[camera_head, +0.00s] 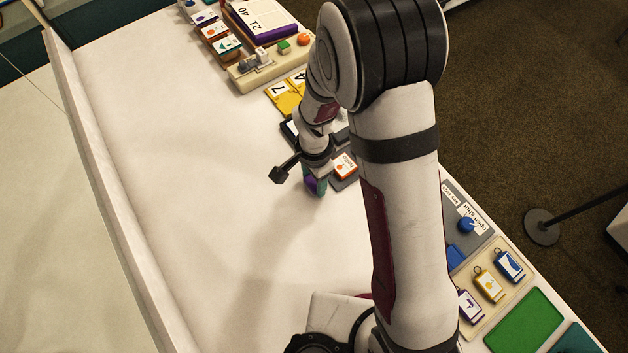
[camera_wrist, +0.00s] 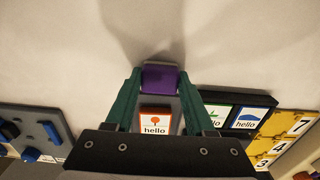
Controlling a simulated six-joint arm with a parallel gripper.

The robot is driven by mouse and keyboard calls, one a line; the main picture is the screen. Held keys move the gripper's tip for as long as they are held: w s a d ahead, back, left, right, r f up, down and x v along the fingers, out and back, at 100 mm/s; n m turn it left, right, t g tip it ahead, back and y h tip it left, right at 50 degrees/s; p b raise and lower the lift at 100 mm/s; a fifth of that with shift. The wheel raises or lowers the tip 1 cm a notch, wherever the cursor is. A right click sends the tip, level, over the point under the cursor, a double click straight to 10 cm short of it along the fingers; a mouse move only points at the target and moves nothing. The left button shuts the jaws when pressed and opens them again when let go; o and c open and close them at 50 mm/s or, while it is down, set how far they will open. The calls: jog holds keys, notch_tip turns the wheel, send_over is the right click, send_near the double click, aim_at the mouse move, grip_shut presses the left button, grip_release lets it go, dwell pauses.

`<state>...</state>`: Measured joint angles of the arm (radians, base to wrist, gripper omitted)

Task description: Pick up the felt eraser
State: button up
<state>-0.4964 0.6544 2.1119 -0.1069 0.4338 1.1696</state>
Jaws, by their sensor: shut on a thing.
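The felt eraser (camera_wrist: 160,77) appears as a small purple block in the wrist view, between the green fingers of my gripper (camera_wrist: 159,84). Both fingertips press on its sides. In the head view my gripper (camera_head: 315,184) points down over the white table, and a bit of the purple eraser (camera_head: 322,187) shows beside a green finger. The rest of it is hidden there. I cannot tell whether it touches the table or hangs just above it.
An orange "hello" card (camera_head: 345,166) on a dark base is close to my gripper. Yellow number cards (camera_head: 284,97) and a beige rack (camera_head: 270,65) line the table's far right edge. A beige tray (camera_head: 511,298) holds tags at lower right. The table's left half is clear, bounded by a raised edge (camera_head: 110,190).

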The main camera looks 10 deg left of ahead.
jog(key=shift+c, duration=0.9)
jog(key=shift+r, duration=0.15)
jog(key=shift+r, duration=0.3)
jog(key=r, duration=0.2)
jog(key=d+r, duration=0.1)
jog(key=r, duration=0.1)
jog(key=shift+d, duration=0.15)
jog(key=d+r, duration=0.6)
jog(key=d, duration=0.4)
jog(key=shift+s+d, duration=0.25)
